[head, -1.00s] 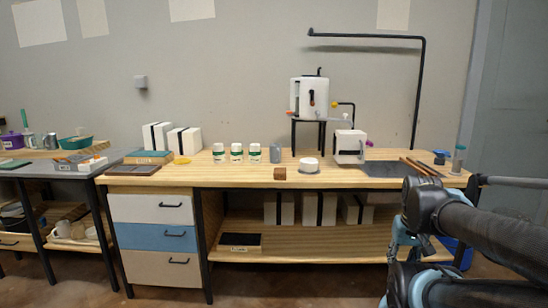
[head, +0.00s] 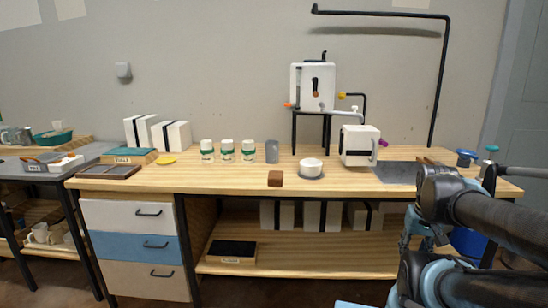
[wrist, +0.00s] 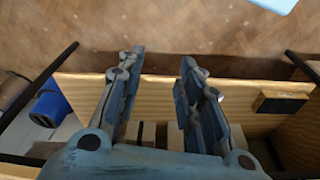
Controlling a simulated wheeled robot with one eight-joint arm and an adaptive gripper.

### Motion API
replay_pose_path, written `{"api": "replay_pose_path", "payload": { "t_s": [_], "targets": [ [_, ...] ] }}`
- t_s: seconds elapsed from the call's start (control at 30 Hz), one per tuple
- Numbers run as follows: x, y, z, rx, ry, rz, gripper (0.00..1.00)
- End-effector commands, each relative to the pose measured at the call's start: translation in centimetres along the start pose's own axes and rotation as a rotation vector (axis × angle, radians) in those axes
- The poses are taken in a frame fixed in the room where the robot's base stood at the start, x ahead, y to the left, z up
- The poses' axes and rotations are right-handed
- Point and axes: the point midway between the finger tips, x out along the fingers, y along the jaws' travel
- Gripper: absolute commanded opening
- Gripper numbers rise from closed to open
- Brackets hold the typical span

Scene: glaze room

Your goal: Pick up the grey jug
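A small grey vessel (head: 24,135) also stands on the side table at the far left. My gripper (wrist: 163,60) is open and empty in the wrist view, its two fingers apart above the floor and lower shelf. In the head view my arm is low at the right, away from both vessels.
A white machine on a stand (head: 313,88) and a white box (head: 360,146) are behind and right. A black pipe rises at the back.

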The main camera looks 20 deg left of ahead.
Motion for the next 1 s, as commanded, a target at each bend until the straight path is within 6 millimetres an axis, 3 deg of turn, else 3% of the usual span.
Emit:
{"api": "replay_pose_path", "payload": {
  "t_s": [0.23, 0.37, 0.47, 0.67, 1.0],
  "targets": [
    [-0.7, -0.2, 0.3, -0.010, 0.022, -0.004, 0.34],
    [-1.4, -1.3, -2.3, -0.059, 0.071, -0.028, 0.34],
    [-2.2, -2.9, -5.6, -0.123, 0.140, -0.059, 0.34],
    [-4.3, -8.2, -13.3, -0.260, 0.305, -0.140, 0.34],
    [-8.0, -20.0, -24.2, -0.455, 0.583, -0.290, 0.34]
  ]
}}
